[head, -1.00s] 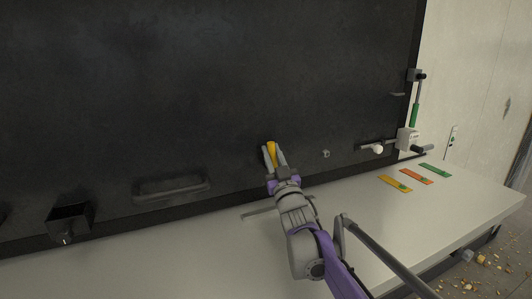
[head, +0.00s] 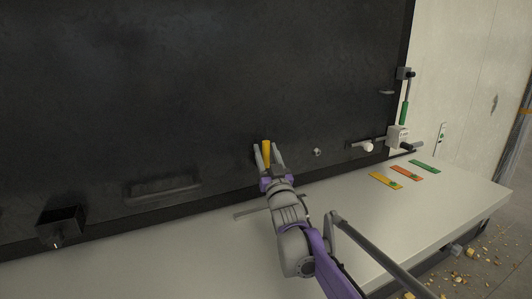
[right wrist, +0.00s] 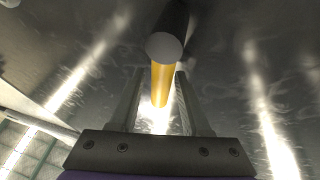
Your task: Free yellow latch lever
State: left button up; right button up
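The yellow latch lever (head: 266,154) is at the dark panel (head: 200,80), standing nearly upright in the head view. My right gripper (head: 267,150) is around it, with its fingers spread on either side and gaps beside the lever. In the right wrist view the yellow lever (right wrist: 162,84) lies between the two fingers of my right gripper (right wrist: 154,98), apart from the left finger and closer to the right one. A dark cylinder with a grey end (right wrist: 166,45) covers its upper part. My left gripper is not in view.
A pale bench (head: 180,265) runs below the panel. Yellow (head: 385,180), orange (head: 407,173) and green (head: 425,166) plates lie at its right. A white knob (head: 368,147), a green-handled lever (head: 404,112) and a dark box (head: 61,226) are on the panel.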

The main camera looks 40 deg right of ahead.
jog(key=shift+o, duration=0.4)
jog(key=shift+s+a+f, duration=0.15)
jog(key=shift+s+f, duration=0.05)
jog(key=shift+s, duration=0.05)
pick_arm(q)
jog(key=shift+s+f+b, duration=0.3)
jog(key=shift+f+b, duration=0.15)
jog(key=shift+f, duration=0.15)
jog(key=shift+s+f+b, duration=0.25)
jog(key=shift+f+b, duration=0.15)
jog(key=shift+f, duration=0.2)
pick_arm(e)
jog(key=v, duration=1)
jog(key=shift+s, duration=0.1)
